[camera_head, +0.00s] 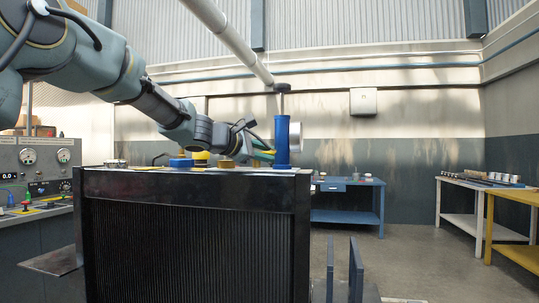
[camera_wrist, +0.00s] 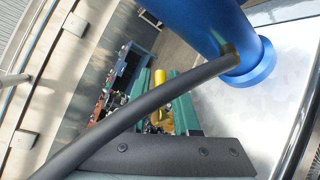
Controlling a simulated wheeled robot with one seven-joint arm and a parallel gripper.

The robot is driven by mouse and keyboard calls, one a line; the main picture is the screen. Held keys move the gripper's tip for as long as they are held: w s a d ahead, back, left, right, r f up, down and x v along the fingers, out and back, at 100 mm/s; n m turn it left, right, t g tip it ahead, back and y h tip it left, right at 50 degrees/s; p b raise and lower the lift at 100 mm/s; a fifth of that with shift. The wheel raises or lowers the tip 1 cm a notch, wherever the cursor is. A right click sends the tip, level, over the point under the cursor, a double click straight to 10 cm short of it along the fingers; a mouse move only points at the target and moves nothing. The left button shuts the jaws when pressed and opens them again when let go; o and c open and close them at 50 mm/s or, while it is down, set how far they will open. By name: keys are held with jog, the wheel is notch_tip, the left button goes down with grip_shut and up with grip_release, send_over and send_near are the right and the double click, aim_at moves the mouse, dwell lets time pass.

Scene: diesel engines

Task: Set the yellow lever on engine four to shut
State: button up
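The wrist view shows my gripper (camera_wrist: 160,84) with two green fingers standing apart. A yellow piece (camera_wrist: 158,104) shows between or just beyond the fingers; it may be the lever, but I cannot tell whether they touch it. A dark hose and the blue cylinder (camera_wrist: 215,38) cover part of the wrist view. In the head view the radiator (camera_head: 192,235) hides most of the engine, and the lever's position cannot be read.
The upright blue cylinder (camera_head: 282,140) stands close to my gripper. Blue, yellow and brass-coloured caps sit along the radiator's top. A control panel (camera_head: 40,165) is at left, a blue workbench (camera_head: 345,215) behind, and white (camera_head: 462,184) and yellow benches at right. Open floor lies at right.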

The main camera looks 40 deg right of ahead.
grip_shut()
jog(key=shift+f+t+b, duration=0.15)
jog(key=shift+t+b, duration=0.15)
jog(key=shift+b, duration=0.15)
jog(key=shift+f+n+b, duration=0.1)
jog(key=shift+n+b, duration=0.2)
jog(key=shift+b, duration=0.1)
jog(key=shift+w+d+n+t+b, duration=0.1)
jog(key=shift+w+n+t+b, duration=0.1)
jog(key=shift+n+t+b, duration=0.55)
jog(key=shift+w+r+n+t+y+b, duration=0.1)
jog(key=shift+w+n+t+y, duration=0.35)
jog(key=shift+n+t, duration=0.6)
jog(key=shift+w+r+n+t+y+b, duration=0.15)
jog(key=shift+n+t+y, duration=0.45)
jog(key=shift+t, duration=0.7)
jog(key=shift+w+f+n+t+y+b, duration=0.1)
jog(key=shift+w+n+t+y, duration=0.35)
jog(key=shift+n+t, duration=0.6)
jog(key=shift+t, duration=0.25)
